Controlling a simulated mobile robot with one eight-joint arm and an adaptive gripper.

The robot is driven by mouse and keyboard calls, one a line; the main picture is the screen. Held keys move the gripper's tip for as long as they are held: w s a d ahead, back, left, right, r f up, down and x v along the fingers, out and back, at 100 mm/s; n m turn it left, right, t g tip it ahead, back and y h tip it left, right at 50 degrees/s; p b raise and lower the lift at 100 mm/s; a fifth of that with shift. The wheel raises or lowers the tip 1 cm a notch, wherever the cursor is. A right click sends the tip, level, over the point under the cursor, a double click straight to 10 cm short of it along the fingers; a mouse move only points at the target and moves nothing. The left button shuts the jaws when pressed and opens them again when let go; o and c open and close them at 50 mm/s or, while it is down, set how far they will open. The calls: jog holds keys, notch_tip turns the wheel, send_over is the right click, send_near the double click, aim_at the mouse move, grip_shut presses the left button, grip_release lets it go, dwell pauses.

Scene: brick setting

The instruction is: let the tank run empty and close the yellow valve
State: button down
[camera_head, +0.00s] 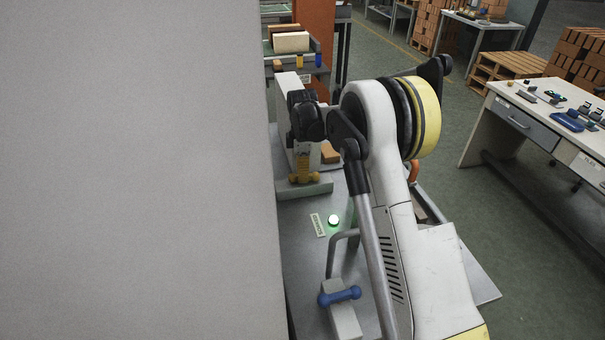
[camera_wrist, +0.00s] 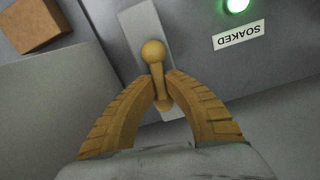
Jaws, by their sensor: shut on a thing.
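The yellow valve (camera_wrist: 153,52) shows in the wrist view as a bar handle with a round knob, on a pale grey block. My gripper (camera_wrist: 161,88) is shut on the yellow valve, its ribbed fingers on either side of the bar. In the head view my gripper (camera_head: 304,168) points down at the valve, whose yellow handle (camera_head: 304,179) is partly hidden by the fingers. A green lamp (camera_head: 333,221) is lit beside a label (camera_head: 318,225); the label reads SOAKED, upside down, in the wrist view (camera_wrist: 237,37). I cannot see any liquid level.
A blue valve (camera_head: 340,296) sits on a grey block nearer the front, by a bent pipe (camera_head: 333,254). A large plain grey surface (camera_head: 135,170) blocks the left of the head view. A brick (camera_wrist: 36,24) lies near the valve. A workbench (camera_head: 530,112) stands at right.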

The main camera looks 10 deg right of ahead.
jog(key=c, duration=1.4)
grip_release()
notch_tip(320, 180, up, 12)
